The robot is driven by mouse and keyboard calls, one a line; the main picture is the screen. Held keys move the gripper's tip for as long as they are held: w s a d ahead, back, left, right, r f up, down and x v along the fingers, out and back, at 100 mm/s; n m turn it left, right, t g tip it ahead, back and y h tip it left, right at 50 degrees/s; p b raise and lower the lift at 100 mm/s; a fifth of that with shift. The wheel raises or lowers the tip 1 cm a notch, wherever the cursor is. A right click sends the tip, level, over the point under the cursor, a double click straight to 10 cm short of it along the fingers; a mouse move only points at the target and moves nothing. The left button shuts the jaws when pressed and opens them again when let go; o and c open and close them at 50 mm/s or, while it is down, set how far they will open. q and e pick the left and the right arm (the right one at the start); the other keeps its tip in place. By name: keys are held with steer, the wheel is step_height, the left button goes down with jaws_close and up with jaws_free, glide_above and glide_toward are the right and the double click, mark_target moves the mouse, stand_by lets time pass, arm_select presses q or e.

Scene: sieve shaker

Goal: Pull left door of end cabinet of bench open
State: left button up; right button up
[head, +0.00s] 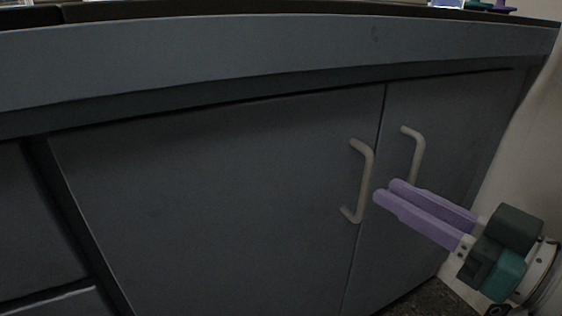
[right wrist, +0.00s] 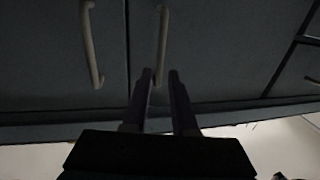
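The end cabinet's left door (head: 220,200) is a wide dark grey panel, shut flush in the head view. Its pale bar handle (head: 368,180) stands upright near the door's right edge. My right gripper (head: 384,192) has purple fingers that reach in from the right, with tips just right of this handle. In the right wrist view the fingers (right wrist: 160,75) are apart, and the handle (right wrist: 162,40) appears in line with the gap between them. I cannot tell whether they touch it. My left gripper is not in view.
The right door (head: 450,130) is shut and has a similar handle (head: 416,150), close to my right fingers. The bench top edge (head: 250,60) runs above the doors. A pale wall (head: 520,140) is at the right. Drawer fronts (head: 40,240) are at the left.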

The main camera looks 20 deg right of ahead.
mark_target(370, 181)
steer(key=b+x, duration=0.1)
steer(key=x, duration=0.4)
steer(key=shift+w+b, duration=0.2)
steer(key=shift+b, duration=0.2)
jaws_close()
stand_by(1.0)
